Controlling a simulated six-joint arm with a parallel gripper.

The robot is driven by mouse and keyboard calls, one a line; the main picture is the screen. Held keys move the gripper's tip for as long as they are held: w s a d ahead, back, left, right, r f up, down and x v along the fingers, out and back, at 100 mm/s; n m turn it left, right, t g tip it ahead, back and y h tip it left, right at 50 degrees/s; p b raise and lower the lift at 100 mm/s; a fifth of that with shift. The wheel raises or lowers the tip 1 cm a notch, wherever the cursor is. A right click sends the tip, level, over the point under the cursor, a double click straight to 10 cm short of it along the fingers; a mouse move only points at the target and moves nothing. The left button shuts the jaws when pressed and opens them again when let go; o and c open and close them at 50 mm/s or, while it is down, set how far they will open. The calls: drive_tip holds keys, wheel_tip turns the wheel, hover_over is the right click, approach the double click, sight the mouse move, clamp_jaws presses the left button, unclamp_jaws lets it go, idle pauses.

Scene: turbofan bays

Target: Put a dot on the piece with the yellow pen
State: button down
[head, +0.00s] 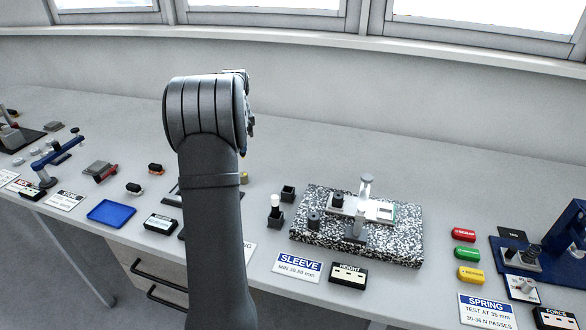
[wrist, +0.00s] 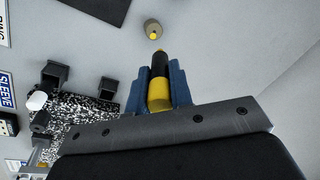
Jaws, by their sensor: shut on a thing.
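In the wrist view my gripper (wrist: 158,75) has its blue fingers shut on the yellow pen (wrist: 158,95), which has a yellow body and a black front section pointing away from the wrist. A small grey round piece (wrist: 153,26) stands beyond the pen's front end. A small yellow spot shows at the piece's near edge; I cannot tell whether it is a mark or the pen's tip, nor whether they touch. In the head view my arm hides the gripper and pen. A small yellowish thing (head: 244,178) shows just right of the arm; I cannot tell what it is.
An empty black holder (head: 288,193) and a white-topped item in a black holder (head: 275,212) stand right of my arm. Beyond is a speckled granite plate (head: 400,250) with fixtures. A blue tray (head: 111,213) lies at left. The bench behind the plate is clear.

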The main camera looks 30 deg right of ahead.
drive_tip(key=s+d+r+g+h, duration=0.1)
drive_tip(key=s+d+r, duration=0.1)
drive_tip(key=s+d, duration=0.55)
drive_tip(key=s+d+r, duration=0.1)
drive_tip(key=s+d, duration=0.3)
drive_tip(key=s, duration=0.6)
drive_tip(key=s+d+r+g+h, duration=0.1)
drive_tip(key=s+d+r, duration=0.1)
drive_tip(key=s+d, duration=0.5)
drive_tip(key=shift+s+a+f, duration=0.25)
drive_tip(key=shift+s+f, duration=0.15)
drive_tip(key=shift+f, duration=0.5)
drive_tip(key=shift+s+a+f, duration=0.3)
drive_tip(key=shift+s+f, duration=0.05)
drive_tip(key=shift+f, duration=0.5)
drive_tip(key=shift+s+a+f, duration=0.25)
drive_tip(key=shift+s+f, duration=0.15)
drive_tip(key=shift+f, duration=0.5)
drive_tip(key=shift+f, duration=0.65)
drive_tip(key=d+v, duration=0.1)
drive_tip(key=v, duration=0.6)
drive_tip(key=shift+d, duration=0.3)
drive_tip(key=shift+w+r, duration=0.1)
drive_tip(key=shift+r, duration=0.05)
